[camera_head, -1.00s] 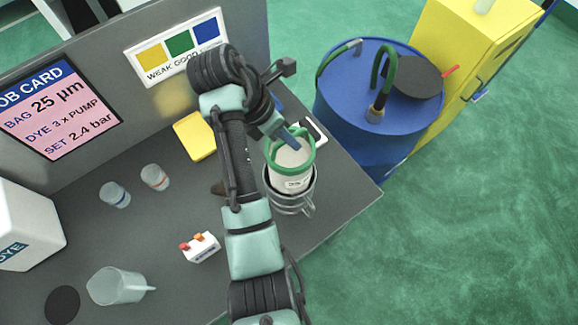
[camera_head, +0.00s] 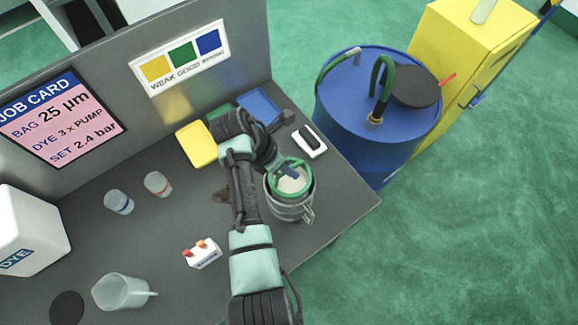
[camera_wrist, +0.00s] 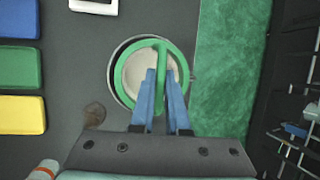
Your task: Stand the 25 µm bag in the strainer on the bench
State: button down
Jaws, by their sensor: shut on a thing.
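The bag (camera_head: 291,181) is white with a green rim and a green handle bar across its top. It stands upright inside the metal strainer (camera_head: 292,211), its rim near the strainer's top. My gripper (camera_head: 291,173) is above it, with its blue fingers shut on the green handle. In the wrist view, the fingers of my gripper (camera_wrist: 161,80) close around the handle bar of the bag (camera_wrist: 130,75), and the strainer's rim (camera_wrist: 113,92) shows around the green ring. The bag's label is hidden now. The job card (camera_head: 62,118) reads bag 25 µm.
Yellow (camera_head: 197,144), green and blue (camera_head: 259,107) pads lie at the back of the bench. A small white device (camera_head: 309,141) is behind the strainer. Two cups (camera_head: 158,184), a red-buttoned box (camera_head: 201,253) and a jug (camera_head: 120,291) stand left. The bench edge is close on the right.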

jog(key=shift+f, duration=0.15)
jog(key=c, duration=0.9)
grip_release()
jog(key=b+v, duration=0.1)
jog(key=v, duration=1.1)
jog(key=shift+w+r, duration=0.1)
jog(key=shift+r, duration=0.15)
